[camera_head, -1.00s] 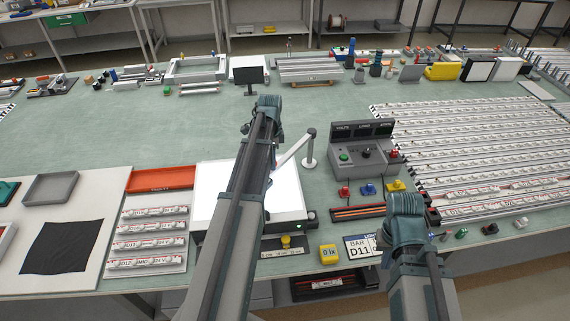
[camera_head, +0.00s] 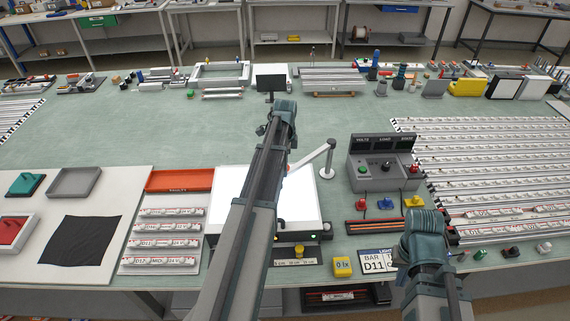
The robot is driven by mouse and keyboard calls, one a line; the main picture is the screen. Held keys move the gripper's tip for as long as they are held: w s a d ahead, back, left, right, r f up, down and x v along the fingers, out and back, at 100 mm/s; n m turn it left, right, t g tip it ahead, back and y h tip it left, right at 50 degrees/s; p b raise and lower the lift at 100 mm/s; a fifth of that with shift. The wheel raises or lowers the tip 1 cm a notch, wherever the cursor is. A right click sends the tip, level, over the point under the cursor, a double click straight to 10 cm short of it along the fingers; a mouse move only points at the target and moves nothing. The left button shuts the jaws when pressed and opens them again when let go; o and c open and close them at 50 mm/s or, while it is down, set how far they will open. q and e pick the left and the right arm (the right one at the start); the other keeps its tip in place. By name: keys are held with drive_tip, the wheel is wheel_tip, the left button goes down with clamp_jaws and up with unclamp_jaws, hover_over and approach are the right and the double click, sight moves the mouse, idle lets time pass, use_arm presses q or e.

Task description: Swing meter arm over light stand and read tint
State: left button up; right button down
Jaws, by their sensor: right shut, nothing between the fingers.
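The light stand (camera_head: 305,205) is a bright white lit panel in a frame at the table's front middle, partly hidden by my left arm. The meter arm (camera_head: 312,158) is a pale bar on a slim post (camera_head: 327,165) at the panel's back right. It slants down to the left towards the panel, and its far end is hidden behind my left arm. My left gripper (camera_head: 283,112) reaches past the panel; its fingers cannot be made out. My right gripper (camera_head: 425,230) is shut and empty by the front edge, right of the printed bar card (camera_head: 377,262).
A grey meter console (camera_head: 384,165) with dark displays stands right of the post, with coloured knobs in front. A yellow block (camera_head: 342,267) lies near the front edge. An orange tray (camera_head: 180,180) and labelled bars lie left of the panel.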

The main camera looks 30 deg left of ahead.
use_arm(q)
drive_tip(key=shift+r, duration=0.1)
wheel_tip(320, 180, up, 14)
drive_tip(key=p, duration=1.3)
drive_tip(key=shift+p, duration=0.4)
drive_tip(key=shift+d+f, duration=0.1)
drive_tip(key=shift+f, duration=0.15)
drive_tip(key=s+d+f+n+b, duration=0.25)
drive_tip(key=d+f+b, duration=0.35)
drive_tip(key=d, duration=0.4)
drive_tip(key=s+d+f+n+b, duration=0.1)
drive_tip(key=s+d+f+b, duration=0.4)
drive_tip(key=d, duration=0.4)
drive_tip(key=s+d+f+n+y+b, duration=0.1)
drive_tip(key=s+d+f+n+b, duration=0.4)
drive_tip(key=s+d+f+b, duration=0.7)
drive_tip(key=s+d, duration=0.1)
drive_tip(key=d, duration=0.3)
drive_tip(key=shift+s+f+b, duration=0.15)
drive_tip(key=shift+b, duration=0.15)
drive_tip(key=shift+a, duration=0.1)
